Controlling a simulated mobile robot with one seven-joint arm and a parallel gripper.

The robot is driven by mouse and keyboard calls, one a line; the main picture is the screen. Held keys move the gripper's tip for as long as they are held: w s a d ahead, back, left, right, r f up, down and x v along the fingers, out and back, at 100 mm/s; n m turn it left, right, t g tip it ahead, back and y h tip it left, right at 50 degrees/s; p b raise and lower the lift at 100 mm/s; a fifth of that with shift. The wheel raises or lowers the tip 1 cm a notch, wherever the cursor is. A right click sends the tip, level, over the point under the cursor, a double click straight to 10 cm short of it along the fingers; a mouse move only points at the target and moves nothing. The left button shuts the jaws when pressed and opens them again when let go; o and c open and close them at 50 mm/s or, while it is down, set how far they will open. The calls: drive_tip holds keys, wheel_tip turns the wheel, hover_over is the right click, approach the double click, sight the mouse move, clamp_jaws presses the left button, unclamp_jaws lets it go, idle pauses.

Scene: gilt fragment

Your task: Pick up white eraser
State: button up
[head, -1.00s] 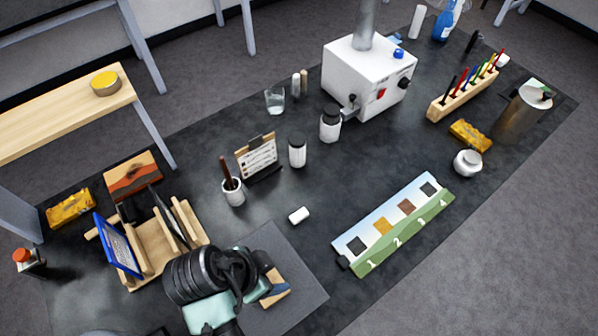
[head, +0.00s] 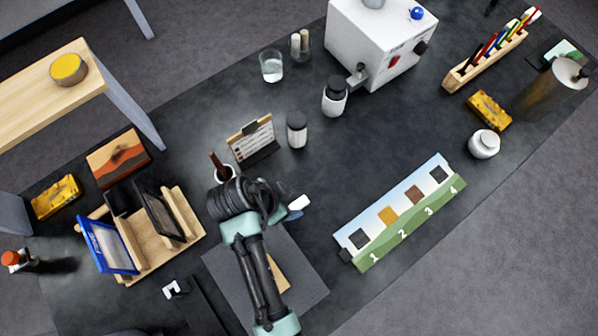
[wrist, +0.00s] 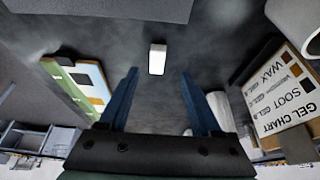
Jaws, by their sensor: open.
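The white eraser (wrist: 157,59) lies on the dark tabletop. In the wrist view it is centred between and beyond the two blue fingers of my gripper (wrist: 158,85), which is open and empty. In the head view the white eraser (head: 299,202) shows just right of my arm's wrist, partly covered by it. My gripper's fingers are mostly hidden under the wrist there.
A numbered sample strip (head: 400,213) lies to the right. A cup with a brush (head: 228,188), a small chart stand (head: 252,141) and a white jar (head: 297,130) stand behind. A grey mat (head: 305,285) lies under my arm. Tabletop between eraser and strip is clear.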

sight(299, 204)
drive_tip(key=shift+p+x, duration=0.55)
drive_tip(key=shift+x, duration=2.15)
drive_tip(key=shift+s+d, duration=0.15)
drive_tip(key=shift+d, duration=0.05)
clamp_jaws()
